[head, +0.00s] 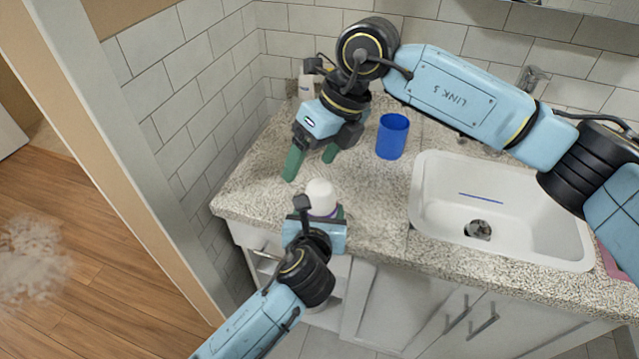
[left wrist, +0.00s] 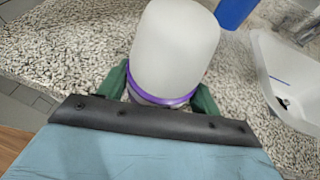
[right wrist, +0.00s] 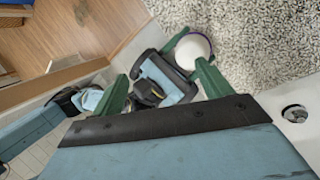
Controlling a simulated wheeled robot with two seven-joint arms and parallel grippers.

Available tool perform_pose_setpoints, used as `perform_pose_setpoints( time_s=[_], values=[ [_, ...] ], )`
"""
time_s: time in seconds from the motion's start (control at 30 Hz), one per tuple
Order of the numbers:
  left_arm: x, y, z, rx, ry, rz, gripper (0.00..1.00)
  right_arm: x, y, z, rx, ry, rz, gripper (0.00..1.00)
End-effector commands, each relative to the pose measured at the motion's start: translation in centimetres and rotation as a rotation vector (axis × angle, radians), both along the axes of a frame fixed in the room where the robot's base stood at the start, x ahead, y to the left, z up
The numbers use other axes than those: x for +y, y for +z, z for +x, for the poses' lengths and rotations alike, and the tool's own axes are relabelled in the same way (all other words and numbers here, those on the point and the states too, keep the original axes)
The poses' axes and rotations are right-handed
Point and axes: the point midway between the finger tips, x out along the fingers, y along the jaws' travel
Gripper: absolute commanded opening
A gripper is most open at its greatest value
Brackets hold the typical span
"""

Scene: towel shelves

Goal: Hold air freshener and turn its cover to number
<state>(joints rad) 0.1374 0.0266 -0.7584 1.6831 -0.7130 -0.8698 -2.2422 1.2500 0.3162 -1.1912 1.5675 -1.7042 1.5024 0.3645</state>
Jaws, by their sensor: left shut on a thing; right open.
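The air freshener (head: 321,193) has a white rounded cover and a purple ring near its base. It stands upright at the front of the counter; its white cover also shows in the left wrist view (left wrist: 174,48) and the right wrist view (right wrist: 192,50). My left gripper (head: 322,222) is shut on its lower part, with green fingers on both sides below the purple ring. My right gripper (head: 311,164) is open and empty above the counter, behind and slightly left of the air freshener. Its green fingers point down, apart from the cover.
A blue cup (head: 392,137) stands on the granite counter (head: 377,220) right of my right gripper. A white sink (head: 440,205) with a thin blue item inside is further right. A pale bottle (head: 306,86) stands in the back corner by the tiled wall.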

Motion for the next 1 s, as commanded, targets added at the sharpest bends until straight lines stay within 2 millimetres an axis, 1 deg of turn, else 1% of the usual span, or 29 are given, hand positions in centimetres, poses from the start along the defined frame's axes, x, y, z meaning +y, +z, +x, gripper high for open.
perform_pose_setpoints(
  time_s=[0.1,0.3,0.5,0.63,0.77,0.87,1.0],
  values=[
    [0.0,-0.1,0.0,0.001,0.001,0.000,0.34,0.0,0.4,0.5,0.066,-0.202,-0.086,0.78],
    [0.0,-0.1,0.0,0.001,0.001,0.000,0.34,-0.3,1.3,1.3,0.140,-0.566,-0.222,0.78],
    [0.0,-0.1,0.0,0.001,0.001,0.000,0.34,-0.7,2.1,1.8,0.165,-0.871,-0.314,0.78],
    [0.0,-0.1,0.0,0.001,0.001,0.000,0.34,-0.9,2.5,2.0,0.167,-0.992,-0.346,0.78],
    [0.0,-0.1,0.0,0.001,0.001,0.000,0.34,-1.0,2.4,2.1,0.167,-1.048,-0.359,0.78],
    [0.0,-0.1,0.0,0.001,0.001,0.000,0.34,-1.0,1.5,2.1,0.169,-1.058,-0.361,0.78],
    [0.0,-0.1,0.0,0.001,0.001,0.000,0.34,-1.0,-0.9,2.1,0.170,-1.056,-0.363,0.78]
  ],
)
